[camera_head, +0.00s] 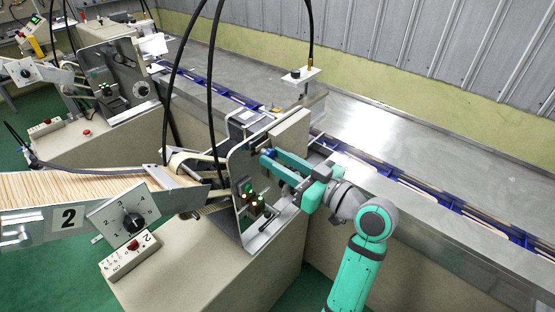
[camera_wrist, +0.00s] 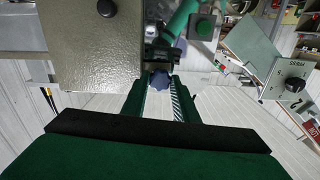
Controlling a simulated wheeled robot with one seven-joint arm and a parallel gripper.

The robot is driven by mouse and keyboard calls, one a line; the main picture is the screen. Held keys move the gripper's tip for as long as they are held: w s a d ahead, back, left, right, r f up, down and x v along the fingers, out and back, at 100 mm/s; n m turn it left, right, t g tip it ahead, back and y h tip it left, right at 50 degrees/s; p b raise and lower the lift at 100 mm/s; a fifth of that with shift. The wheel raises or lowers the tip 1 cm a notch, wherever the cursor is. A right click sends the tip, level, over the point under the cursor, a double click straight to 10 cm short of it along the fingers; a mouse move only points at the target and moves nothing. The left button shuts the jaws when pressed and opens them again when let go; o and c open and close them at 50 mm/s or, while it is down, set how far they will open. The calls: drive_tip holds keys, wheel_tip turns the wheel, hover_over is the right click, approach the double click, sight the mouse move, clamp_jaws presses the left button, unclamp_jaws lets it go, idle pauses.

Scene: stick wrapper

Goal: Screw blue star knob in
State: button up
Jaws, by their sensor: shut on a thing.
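The blue star knob (camera_wrist: 160,79) shows in the wrist view at the upper middle, between the tips of my two green fingers. My gripper (camera_wrist: 160,85) is shut on it. A green cylinder and dark fittings lie just beyond the knob. In the head view, my teal gripper (camera_head: 267,160) reaches left to the upright metal plate (camera_head: 240,168) of the wrapper machine numbered 2. There the knob is too small and covered to make out clearly.
A beige box (camera_wrist: 92,40) stands close beyond my left finger in the wrist view. Lit green buttons (camera_head: 250,190) are below my gripper. A dial panel (camera_head: 130,220) is at the left. Black cables hang over the machine. The conveyor (camera_head: 400,180) runs behind.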

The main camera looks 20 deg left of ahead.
drive_tip(key=m, duration=0.6)
drive_tip(key=shift+m, duration=0.3)
drive_tip(key=m, duration=1.6)
drive_tip(key=o, duration=0.9)
drive_tip(key=shift+o, duration=0.2)
